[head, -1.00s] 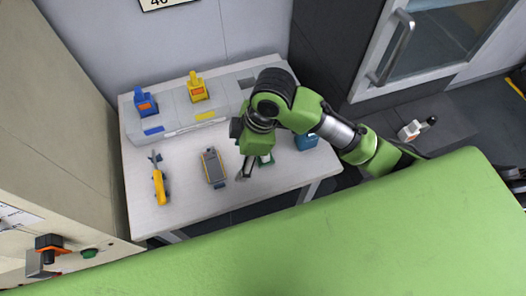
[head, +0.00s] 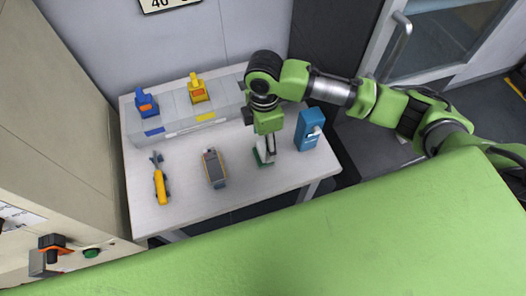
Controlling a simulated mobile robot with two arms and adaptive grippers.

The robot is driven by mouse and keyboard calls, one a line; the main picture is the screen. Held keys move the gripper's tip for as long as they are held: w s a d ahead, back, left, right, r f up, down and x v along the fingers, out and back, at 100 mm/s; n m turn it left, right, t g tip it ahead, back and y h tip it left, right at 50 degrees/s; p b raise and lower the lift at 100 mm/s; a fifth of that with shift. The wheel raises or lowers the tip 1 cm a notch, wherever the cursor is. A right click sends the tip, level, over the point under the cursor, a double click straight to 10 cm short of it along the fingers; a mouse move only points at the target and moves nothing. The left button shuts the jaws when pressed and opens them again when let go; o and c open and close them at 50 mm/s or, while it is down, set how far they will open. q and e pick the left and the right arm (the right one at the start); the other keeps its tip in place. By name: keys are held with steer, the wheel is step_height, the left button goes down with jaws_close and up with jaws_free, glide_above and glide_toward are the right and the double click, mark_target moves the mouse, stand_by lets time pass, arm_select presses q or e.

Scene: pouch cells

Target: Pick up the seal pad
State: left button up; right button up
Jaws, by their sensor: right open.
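My right gripper (head: 268,152) points down over the right half of the white table (head: 230,194). Its jaws are open. Right at the fingertips is a small green item with a pale part (head: 259,158), which may be the seal pad. The gripper partly hides it, and I cannot tell whether they touch. My left gripper is not in view.
A blue box (head: 309,128) stands close to the right of the gripper. A grey and yellow device (head: 214,168) and a yellow tool (head: 161,186) lie to the left. A grey rack with a blue holder (head: 146,103) and a yellow holder (head: 198,89) lines the back.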

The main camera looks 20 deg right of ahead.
mark_target(263, 148)
steer(key=f, duration=0.2)
steer(key=f+p, duration=0.1)
steer(key=f, duration=0.2)
steer(key=shift+w+f, duration=0.2)
steer(key=shift+f, duration=0.1)
steer(key=shift+c, duration=0.3)
steer(key=c, duration=1.1)
